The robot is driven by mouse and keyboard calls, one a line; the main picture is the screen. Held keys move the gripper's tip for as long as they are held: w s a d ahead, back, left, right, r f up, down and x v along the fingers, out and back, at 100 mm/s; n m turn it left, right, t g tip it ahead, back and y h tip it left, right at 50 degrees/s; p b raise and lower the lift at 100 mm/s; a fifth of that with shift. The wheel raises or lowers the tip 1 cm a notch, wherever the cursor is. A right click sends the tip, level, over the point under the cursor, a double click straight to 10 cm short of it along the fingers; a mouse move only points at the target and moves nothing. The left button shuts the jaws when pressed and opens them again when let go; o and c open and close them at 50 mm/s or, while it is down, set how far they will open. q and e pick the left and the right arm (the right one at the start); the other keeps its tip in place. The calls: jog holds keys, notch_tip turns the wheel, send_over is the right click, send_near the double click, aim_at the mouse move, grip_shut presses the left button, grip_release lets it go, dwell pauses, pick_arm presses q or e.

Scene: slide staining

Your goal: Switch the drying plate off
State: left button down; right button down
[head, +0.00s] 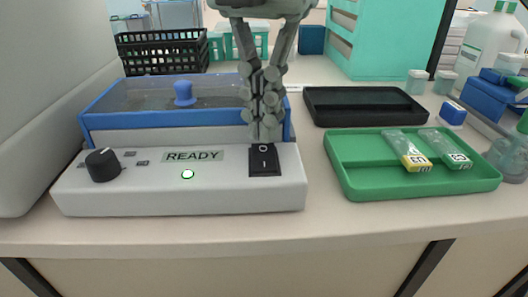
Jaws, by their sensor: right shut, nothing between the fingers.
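The drying plate (228,197) is a light grey unit at the left of the counter. Its front panel bears a black knob (103,165), a READY label, a lit green lamp (187,174) and a black rocker switch (264,160) marked O and I. A blue-framed lid (130,97) with a blue knob covers the part behind the panel. My right gripper (264,139) comes down from above, shut and empty. Its fingertips are right at the top edge of the switch; I cannot tell whether they touch it. My left gripper is not in view.
A green tray (350,178) with two labelled slide containers (408,150) lies to the right. A black tray (318,105) is behind it. A black basket (160,52) and a turquoise rack stand at the back. Bottles and blue items crowd the far right. The counter's front strip is clear.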

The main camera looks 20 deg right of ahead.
aim_at(264, 148)
jog(key=shift+f+b, duration=0.75)
jog(key=shift+f, duration=0.15)
jog(key=shift+r, duration=0.1)
jog(key=shift+r+p, duration=2.15)
jog(key=shift+r, duration=1.35)
